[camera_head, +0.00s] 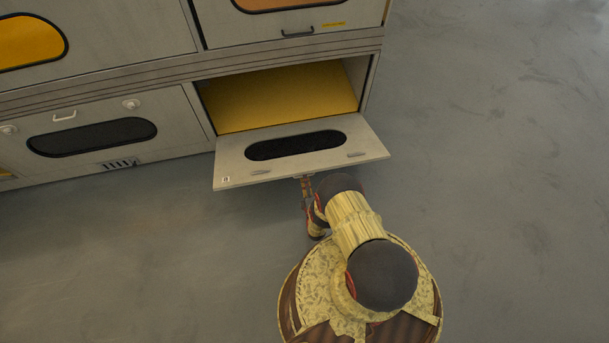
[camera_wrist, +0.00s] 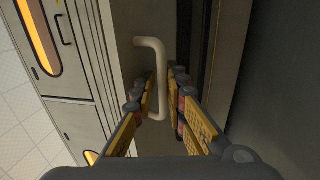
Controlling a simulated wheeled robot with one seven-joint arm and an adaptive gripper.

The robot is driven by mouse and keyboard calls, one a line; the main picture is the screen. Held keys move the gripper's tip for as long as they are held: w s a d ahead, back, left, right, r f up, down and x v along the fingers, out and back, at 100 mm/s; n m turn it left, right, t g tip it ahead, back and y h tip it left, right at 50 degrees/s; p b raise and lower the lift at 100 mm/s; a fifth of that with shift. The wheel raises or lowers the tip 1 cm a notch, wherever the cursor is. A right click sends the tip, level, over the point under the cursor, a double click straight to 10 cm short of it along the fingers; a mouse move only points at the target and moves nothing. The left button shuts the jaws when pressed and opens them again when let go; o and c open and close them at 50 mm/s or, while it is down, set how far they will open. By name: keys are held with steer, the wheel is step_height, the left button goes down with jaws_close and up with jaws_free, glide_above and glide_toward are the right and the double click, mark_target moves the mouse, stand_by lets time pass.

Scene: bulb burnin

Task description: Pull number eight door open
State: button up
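A grey drop-down door (camera_head: 235,165) with a dark oval window hangs open at the lower right of the cabinet in the head view. It is hinged along its bottom side and lies tilted outward. A small white label (camera_head: 226,180) sits at its outer corner; its number is too small to read. My gripper (camera_head: 306,182) is at the door's outer edge, partly hidden under it. In the wrist view, a pale bar handle (camera_wrist: 160,70) stands between the fingers of my gripper (camera_wrist: 163,82), which look closed around it. The handle is hidden in the head view.
The open compartment (camera_head: 280,98) shows a bare yellow interior. A closed door (camera_head: 180,115) with an oval window and a handle is to its left, and more doors are above. The grey floor (camera_head: 500,180) on the right is clear.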

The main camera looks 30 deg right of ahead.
mark_target(304, 170)
steer(key=shift+r, duration=0.2)
steer(key=shift+w+r, duration=0.15)
steer(key=shift+r, duration=0.75)
steer(key=shift+s+r, duration=0.2)
steer(key=shift+r, duration=3.7)
steer(key=shift+c, duration=0.2)
